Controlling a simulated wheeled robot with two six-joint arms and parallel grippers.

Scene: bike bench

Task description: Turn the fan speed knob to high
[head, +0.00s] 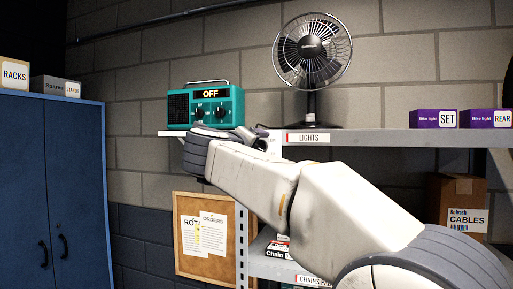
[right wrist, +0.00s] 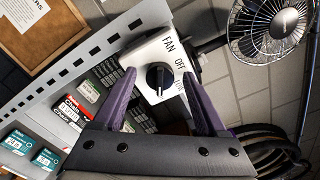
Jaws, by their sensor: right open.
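The fan speed knob (right wrist: 158,78) is a round black knob on a white plate marked FAN and OFF, with another label partly covered by a finger; it shows in the right wrist view. A pale pointer mark shows on it, but I cannot tell its exact setting. My right gripper (right wrist: 159,76) is open, its purple fingers on either side of the knob, with no clear contact. In the head view my right arm hides the knob. The black desk fan (head: 312,50) stands on the shelf; it also shows in the wrist view (right wrist: 268,20). My left gripper is out of view.
A teal radio-like box reading OFF (head: 206,106) stands left of the fan. Purple light boxes (head: 433,119) sit on the grey shelf (head: 390,138) at right. A corkboard (head: 187,254) and blue cabinet (head: 50,180) are at left. Dark cables (right wrist: 270,145) hang near the right finger.

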